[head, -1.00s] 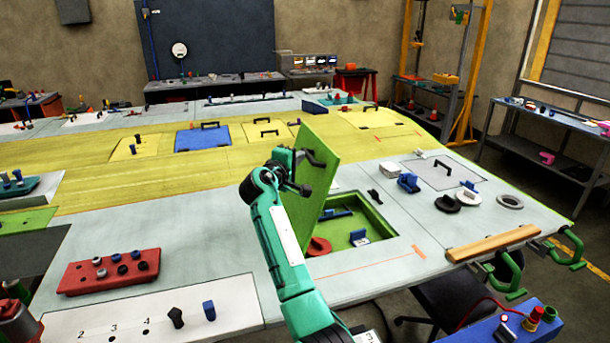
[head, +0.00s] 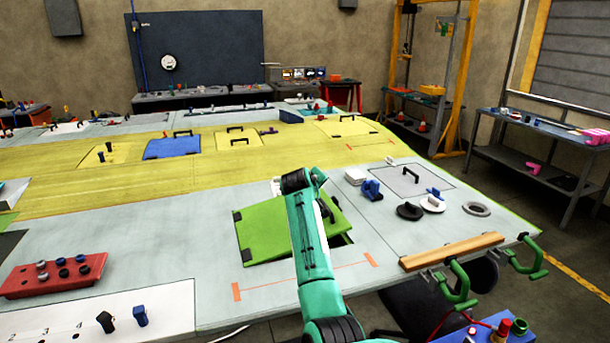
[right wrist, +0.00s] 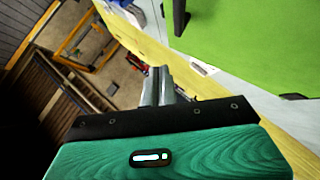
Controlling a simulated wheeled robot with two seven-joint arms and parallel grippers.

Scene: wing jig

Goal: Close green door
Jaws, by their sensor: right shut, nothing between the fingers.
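The green door (head: 268,232) lies low over its opening in the grey wing panel, hinged along its left edge. Its right edge is still raised a little, with a dark gap below it. A black handle (head: 327,212) shows beside my arm. My right arm reaches across the door and hides part of it; its gripper is mostly hidden in the head view. In the right wrist view my right gripper (right wrist: 157,86) is shut and empty, and the door (right wrist: 245,40) fills the upper right, close by. I cannot tell whether they touch. My left gripper is out of view.
A wooden bar (head: 452,250) and green clamps (head: 456,285) line the front right edge. Black and white discs (head: 410,211) and blue parts (head: 371,190) sit right of the door. A red tray (head: 52,276) is at left. The panel in front of the door is clear.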

